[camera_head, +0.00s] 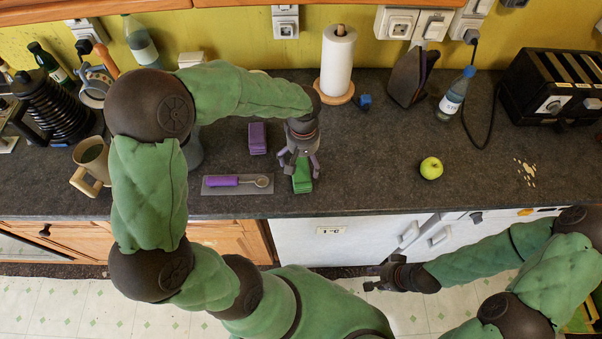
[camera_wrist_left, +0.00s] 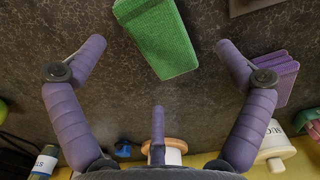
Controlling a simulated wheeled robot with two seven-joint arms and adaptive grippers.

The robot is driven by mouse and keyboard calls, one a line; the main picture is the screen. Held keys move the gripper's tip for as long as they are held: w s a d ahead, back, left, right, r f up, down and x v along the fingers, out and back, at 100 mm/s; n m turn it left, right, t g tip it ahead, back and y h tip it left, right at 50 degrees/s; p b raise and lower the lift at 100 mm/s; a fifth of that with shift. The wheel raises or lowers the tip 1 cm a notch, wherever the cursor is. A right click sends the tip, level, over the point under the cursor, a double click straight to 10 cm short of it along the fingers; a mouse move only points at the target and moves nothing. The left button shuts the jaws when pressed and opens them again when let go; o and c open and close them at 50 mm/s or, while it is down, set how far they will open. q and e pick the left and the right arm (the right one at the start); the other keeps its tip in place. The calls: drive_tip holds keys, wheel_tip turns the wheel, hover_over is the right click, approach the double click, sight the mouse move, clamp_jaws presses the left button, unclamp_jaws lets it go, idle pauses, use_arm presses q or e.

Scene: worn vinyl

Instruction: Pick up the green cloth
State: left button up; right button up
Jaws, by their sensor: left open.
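The green cloth (camera_head: 302,178) is a folded block lying on the dark countertop near its front edge. It also shows at the top of the left wrist view (camera_wrist_left: 158,38), partly cut off by the frame edge. My left gripper (camera_head: 303,165) is above the cloth, with its fingers spread. In the left wrist view the open fingers (camera_wrist_left: 158,55) stand to either side of the cloth, with nothing held between them. My right gripper (camera_head: 374,277) hangs in front of the counter, low and away from the cloth; its jaw state is unclear.
A purple folded cloth (camera_head: 257,138) lies left of the green one. A purple-handled tool on a grey plate (camera_head: 237,184) lies at front left. A green apple (camera_head: 431,168) sits to the right. A paper towel roll (camera_head: 338,60) stands behind. Counter between cloth and apple is clear.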

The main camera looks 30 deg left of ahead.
sight(305, 170)
use_arm(q)
drive_tip(key=shift+d+f+b, duration=0.2)
drive_tip(key=shift+f+b, duration=0.15)
drive_tip(key=shift+f, duration=1.05)
drive_tip(key=shift+d+f+b, duration=0.15)
drive_tip(key=shift+f+b, duration=0.15)
drive_tip(key=shift+f, duration=1.05)
drive_tip(key=shift+s, duration=0.1)
drive_tip(key=c, duration=1.1)
